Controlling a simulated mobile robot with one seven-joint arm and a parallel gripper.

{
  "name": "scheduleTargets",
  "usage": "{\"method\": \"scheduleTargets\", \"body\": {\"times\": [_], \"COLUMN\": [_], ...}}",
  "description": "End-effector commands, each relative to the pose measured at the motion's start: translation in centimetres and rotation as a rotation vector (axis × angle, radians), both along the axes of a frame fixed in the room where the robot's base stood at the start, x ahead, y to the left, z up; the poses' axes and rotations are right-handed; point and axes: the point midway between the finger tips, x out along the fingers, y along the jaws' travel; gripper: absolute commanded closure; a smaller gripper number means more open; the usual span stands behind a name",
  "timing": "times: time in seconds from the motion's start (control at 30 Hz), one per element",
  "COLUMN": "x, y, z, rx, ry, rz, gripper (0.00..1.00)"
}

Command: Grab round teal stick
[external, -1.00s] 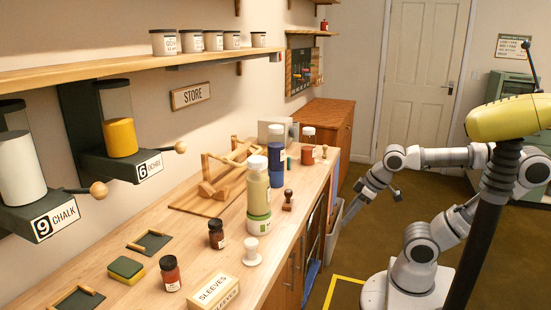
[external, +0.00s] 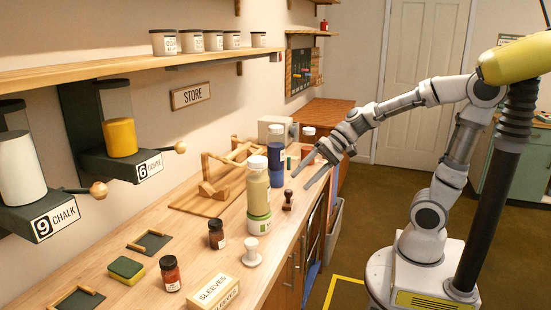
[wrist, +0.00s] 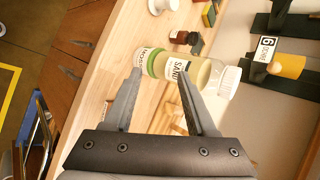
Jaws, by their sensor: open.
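My gripper (external: 299,181) is open and empty, reaching over the bench's right edge near the dark stamp, to the front right of the teal piece. In the wrist view my gripper (wrist: 160,73) has its fingers spread, with the sand bottle (wrist: 203,73) seen between and beyond them.
The tall sand bottle (external: 258,188) and blue bottle (external: 276,172) stand close by. A dark stamp (external: 287,201) is just below my fingers.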

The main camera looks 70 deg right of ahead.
Motion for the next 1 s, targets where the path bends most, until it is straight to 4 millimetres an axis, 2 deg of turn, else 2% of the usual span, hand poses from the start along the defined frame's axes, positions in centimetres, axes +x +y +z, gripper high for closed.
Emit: {"method": "scheduleTargets", "body": {"times": [0.03,0.17,0.3,0.37,0.4,0.57,0.6,0.7,0.83,0.93,1.0], "x": [1.6,5.5,8.2,8.8,8.9,7.9,7.3,5.6,3.7,3.1,3.4], "y": [-1.1,-4.9,-11.3,-14.4,-16.6,-25.7,-27.7,-32.1,-35.6,-36.7,-37.1], "z": [1.8,3.1,2.4,1.6,1.0,-1.8,-2.6,-4.3,-5.8,-6.5,-6.9], "rx": [0.082,0.314,0.563,0.667,0.736,1.009,1.069,1.198,1.305,1.339,1.348], "ry": [0.024,0.08,0.135,0.152,0.162,0.162,0.154,0.126,0.091,0.076,0.074], "rz": [-0.086,-0.334,-0.619,-0.739,-0.82,-1.135,-1.206,-1.358,-1.483,-1.525,-1.534], "gripper": [0.43,0.43,0.43,0.43,0.43,0.43,0.43,0.43,0.43,0.43,0.43]}}
